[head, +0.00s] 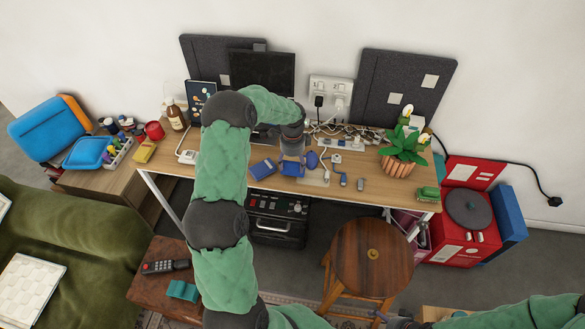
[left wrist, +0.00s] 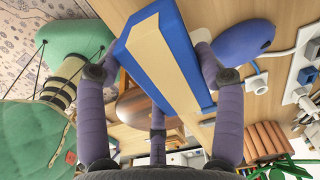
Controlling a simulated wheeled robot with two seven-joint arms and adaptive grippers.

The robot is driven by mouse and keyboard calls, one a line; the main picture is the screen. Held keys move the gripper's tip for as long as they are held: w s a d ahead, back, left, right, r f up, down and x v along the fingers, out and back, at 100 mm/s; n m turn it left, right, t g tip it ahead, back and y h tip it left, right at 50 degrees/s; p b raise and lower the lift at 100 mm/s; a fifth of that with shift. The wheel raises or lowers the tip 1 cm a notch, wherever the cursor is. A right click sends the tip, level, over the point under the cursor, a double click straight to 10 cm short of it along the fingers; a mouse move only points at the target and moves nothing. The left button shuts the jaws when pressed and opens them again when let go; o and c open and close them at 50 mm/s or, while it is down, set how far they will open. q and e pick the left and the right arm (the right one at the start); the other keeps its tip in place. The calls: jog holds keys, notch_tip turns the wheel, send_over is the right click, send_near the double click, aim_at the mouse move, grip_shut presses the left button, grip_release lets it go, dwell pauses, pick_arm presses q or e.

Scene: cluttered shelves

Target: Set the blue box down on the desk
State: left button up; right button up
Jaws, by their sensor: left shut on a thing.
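The blue box (left wrist: 160,52) has a cream face and fills the middle of the left wrist view, between my left gripper's fingers. In the head view my left gripper (head: 292,156) points down over the front part of the wooden desk (head: 235,186), with the blue box (head: 291,169) at its fingertips. It is shut on the box. The box is at or just above the desktop; I cannot tell whether it touches. My right gripper (head: 388,319) is partly visible at the bottom edge of the head view, and its jaws are unclear.
A blue rounded object (head: 312,160) lies close right of the held box, and a dark blue item (head: 262,169) lies left. Cables and adapters (head: 340,158) and a potted plant (head: 399,160) crowd the right side. Bare wood shows along the front edge. A stool (head: 370,270) stands before the desk.

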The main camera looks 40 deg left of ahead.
pick_arm(q)
jog(key=shift+f+b, duration=0.3)
jog(key=shift+f, duration=0.95)
jog(key=shift+f, duration=0.15)
jog(key=o, duration=1.2)
